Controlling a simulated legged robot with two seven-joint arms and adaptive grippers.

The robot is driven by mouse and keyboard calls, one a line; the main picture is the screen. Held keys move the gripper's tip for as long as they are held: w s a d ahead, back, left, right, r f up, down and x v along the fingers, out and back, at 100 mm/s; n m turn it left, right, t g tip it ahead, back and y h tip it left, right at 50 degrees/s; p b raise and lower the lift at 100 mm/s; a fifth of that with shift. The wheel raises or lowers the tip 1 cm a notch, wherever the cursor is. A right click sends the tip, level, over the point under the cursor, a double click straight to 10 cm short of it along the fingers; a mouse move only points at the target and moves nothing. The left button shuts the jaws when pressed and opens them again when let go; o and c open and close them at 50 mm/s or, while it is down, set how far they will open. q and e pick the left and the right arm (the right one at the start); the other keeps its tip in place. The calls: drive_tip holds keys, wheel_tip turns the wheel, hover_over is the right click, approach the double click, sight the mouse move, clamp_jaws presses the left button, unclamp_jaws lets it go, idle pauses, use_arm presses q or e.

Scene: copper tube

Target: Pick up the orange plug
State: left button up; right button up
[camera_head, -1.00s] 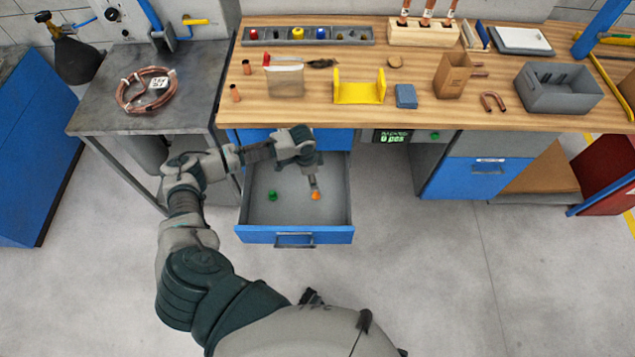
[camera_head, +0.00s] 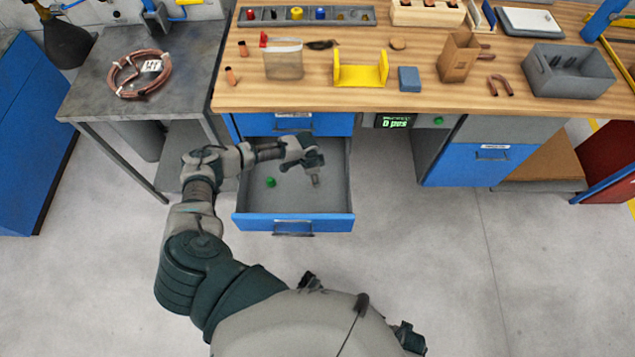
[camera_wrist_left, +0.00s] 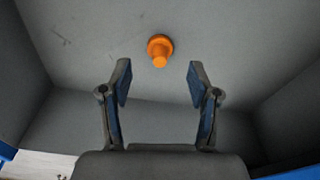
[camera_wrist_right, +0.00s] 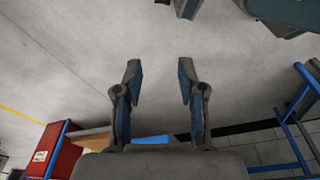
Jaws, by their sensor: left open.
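The orange plug (camera_wrist_left: 160,50) lies on the drawer floor in the left wrist view, just beyond and between my open left fingertips. My left gripper (camera_wrist_left: 160,78) is empty and does not touch it. In the head view my left gripper (camera_head: 316,180) reaches down into the open drawer (camera_head: 240,200) and hides the orange plug. A green plug (camera_head: 271,182) lies in the drawer, left of my left gripper. My right gripper (camera_wrist_right: 158,75) is open and empty over the floor in the right wrist view.
The wooden workbench (camera_head: 300,98) stands above the drawer, with a yellow holder (camera_head: 360,82), a blue block (camera_head: 409,78) and a grey bin (camera_head: 568,84) on top. The drawer walls stand close around my left gripper.

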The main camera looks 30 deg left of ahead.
use_arm(q)
drive_tip(key=f, duration=0.4)
drive_tip(key=shift+w+a+f+b, duration=0.2)
drive_tip(key=shift+a+f+b, duration=0.05)
drive_tip(key=shift+a+b, duration=0.1)
drive_tip(key=shift+d+r, duration=0.25)
drive_tip(key=shift+d, duration=0.15)
drive_tip(key=shift+c, duration=0.2)
drive_tip(key=shift+d, duration=0.2)
drive_tip(key=c, duration=0.4)
drive_tip(key=shift+d+r, duration=0.1)
drive_tip(key=shift+d, duration=0.05)
drive_tip(key=c, duration=0.3)
drive_tip(key=shift+c, duration=0.3)
use_arm(e)
drive_tip(key=shift+w+a+r, duration=0.1)
drive_tip(key=shift+w+r, duration=0.15)
drive_tip(key=shift+r, duration=0.3)
drive_tip(key=shift+w+r, duration=0.25)
drive_tip(key=shift+r, duration=0.25)
